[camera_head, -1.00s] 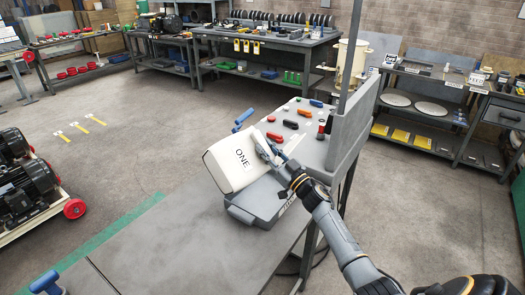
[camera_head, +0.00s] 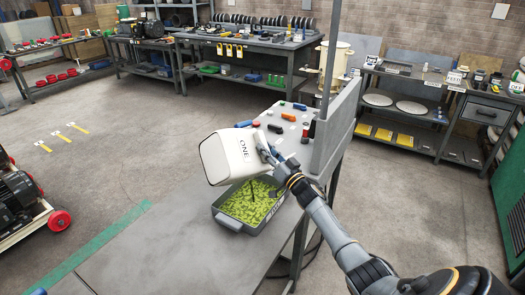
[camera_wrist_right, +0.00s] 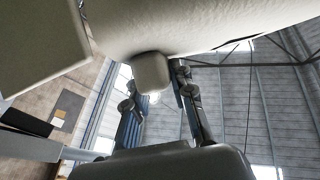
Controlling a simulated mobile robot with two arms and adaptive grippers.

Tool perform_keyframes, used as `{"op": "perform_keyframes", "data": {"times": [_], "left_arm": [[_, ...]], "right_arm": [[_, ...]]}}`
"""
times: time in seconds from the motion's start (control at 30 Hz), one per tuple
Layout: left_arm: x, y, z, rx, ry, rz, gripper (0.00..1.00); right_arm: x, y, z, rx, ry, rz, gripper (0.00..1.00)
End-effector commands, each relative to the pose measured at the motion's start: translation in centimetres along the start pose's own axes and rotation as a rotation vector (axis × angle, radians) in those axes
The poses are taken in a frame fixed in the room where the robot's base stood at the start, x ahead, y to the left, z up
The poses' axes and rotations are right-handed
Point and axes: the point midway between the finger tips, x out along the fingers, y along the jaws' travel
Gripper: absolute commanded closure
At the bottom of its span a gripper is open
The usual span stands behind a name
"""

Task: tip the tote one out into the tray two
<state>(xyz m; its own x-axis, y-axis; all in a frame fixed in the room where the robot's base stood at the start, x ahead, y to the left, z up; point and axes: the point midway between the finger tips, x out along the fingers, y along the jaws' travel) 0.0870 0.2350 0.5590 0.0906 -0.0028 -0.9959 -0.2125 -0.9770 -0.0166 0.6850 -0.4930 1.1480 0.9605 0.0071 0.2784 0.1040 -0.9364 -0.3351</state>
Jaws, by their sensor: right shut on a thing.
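The white tote one (camera_head: 222,160), marked ONE, is tilted in the air over the near part of the bench. My right gripper (camera_head: 268,153) is shut on the small grip on the tote's side; the grip (camera_wrist_right: 151,72) shows between the fingers in the right wrist view. The grey tray (camera_head: 231,222) stands on the bench below the tote, apart from it. Green pellets (camera_head: 252,203) cover its floor. The tray's label is too small to read, and the tote partly hides its far side. Whether pellets remain in the tote cannot be seen. My left gripper is not in view.
A grey upright panel (camera_head: 337,125) with a post stands at the bench's right edge. Coloured tools lie on the light board (camera_head: 285,122) behind the tray. The bench top (camera_head: 165,240) left of the tray is clear. A cart with motors (camera_head: 25,215) stands at left.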

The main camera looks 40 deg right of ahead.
Motion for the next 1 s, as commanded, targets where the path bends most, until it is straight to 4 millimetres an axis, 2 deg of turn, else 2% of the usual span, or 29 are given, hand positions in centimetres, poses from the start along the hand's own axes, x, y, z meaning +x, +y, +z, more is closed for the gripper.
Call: {"op": "perform_keyframes", "data": {"times": [0.2, 0.6, 1.0], "left_arm": [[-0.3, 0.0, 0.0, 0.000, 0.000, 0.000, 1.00], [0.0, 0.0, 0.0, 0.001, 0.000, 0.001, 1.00], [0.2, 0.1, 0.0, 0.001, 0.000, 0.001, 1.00]], "right_arm": [[0.2, 1.4, -0.6, 0.093, 0.004, 0.026, 1.00], [0.1, 4.0, -0.2, 0.262, 0.002, 0.079, 1.00], [0.1, 5.5, 0.0, 0.363, 0.002, 0.109, 1.00]]}}
